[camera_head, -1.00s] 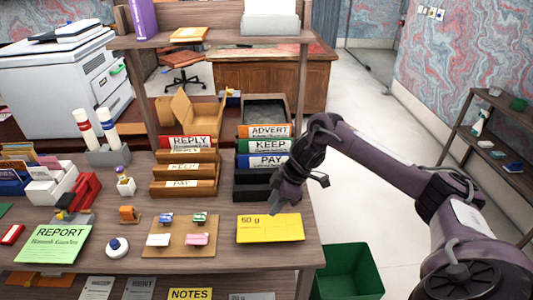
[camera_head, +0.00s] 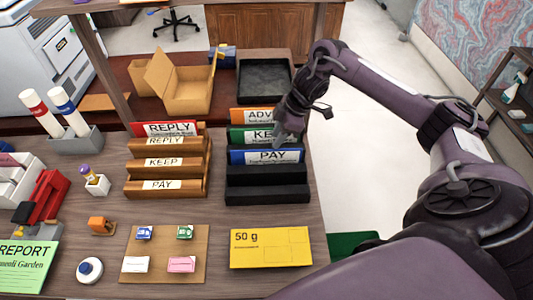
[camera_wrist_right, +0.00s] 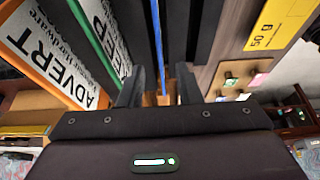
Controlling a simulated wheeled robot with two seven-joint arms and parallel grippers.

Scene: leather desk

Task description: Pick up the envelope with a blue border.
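The blue-bordered envelope, marked PAY (camera_head: 265,157), stands upright in the black stepped sorter (camera_head: 268,192), in front of a green-bordered KEEP envelope (camera_head: 249,135) and an orange-bordered ADVERT one (camera_head: 254,116). My right gripper (camera_head: 288,138) is above the right part of these envelopes, pointing down. In the right wrist view my right gripper (camera_wrist_right: 158,88) is open. The thin blue edge of the envelope (camera_wrist_right: 158,45) runs toward the gap between its fingers; I see no grip on it. My left gripper is out of view.
A wooden sorter (camera_head: 166,172) marked REPLY, KEEP and PAY stands to the left. A yellow 50 g envelope (camera_head: 271,247) lies in front of the black sorter. A black tray (camera_head: 264,80) and an open cardboard box (camera_head: 187,90) are behind. The desk ends on the right.

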